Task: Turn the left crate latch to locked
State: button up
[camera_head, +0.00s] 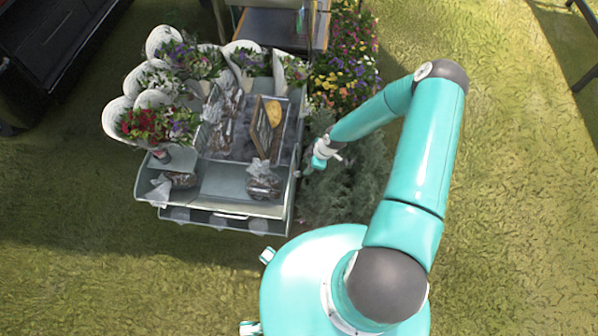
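My gripper (322,158) is at the end of my teal arm, just right of a grey metal cart (225,180). It is close to the cart's right edge, but I cannot tell whether it touches it. Its fingers are small here, and I cannot tell whether they are open or shut. A grey crate-like tray (222,157) sits on the cart, holding dark wrapped bundles and a wood-framed board (262,128). I cannot make out the left crate latch or its position in this view.
White cones of flowers (150,120) line the cart's left and back. Wrapped bundles (264,187) lie on its front shelf. Flowering plants (345,65) and grey-green shrubs (345,195) stand right of the cart. Open grass (520,200) lies farther right.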

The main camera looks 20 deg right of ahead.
aim_at(296, 174)
jog(key=x, duration=0.9)
jog(key=shift+f, duration=0.1)
jog(key=c, duration=0.9)
jog(key=shift+o, duration=0.2)
jog(key=shift+w+d+f+m+g+y, duration=0.1)
jog(key=shift+m+g+y, duration=0.35)
jog(key=shift+g, duration=0.8)
jog(key=shift+w+a+r+m+g+y, duration=0.15)
jog(key=shift+g+y, duration=0.55)
jog(key=shift+g, duration=0.5)
jog(key=shift+w+d+f+m+g+y, duration=0.15)
jog(key=shift+m+g+y, duration=0.3)
jog(key=shift+g, duration=0.8)
jog(key=shift+s+g+y, duration=0.1)
jog(key=shift+g+y, duration=0.5)
jog(key=shift+g, duration=0.2)
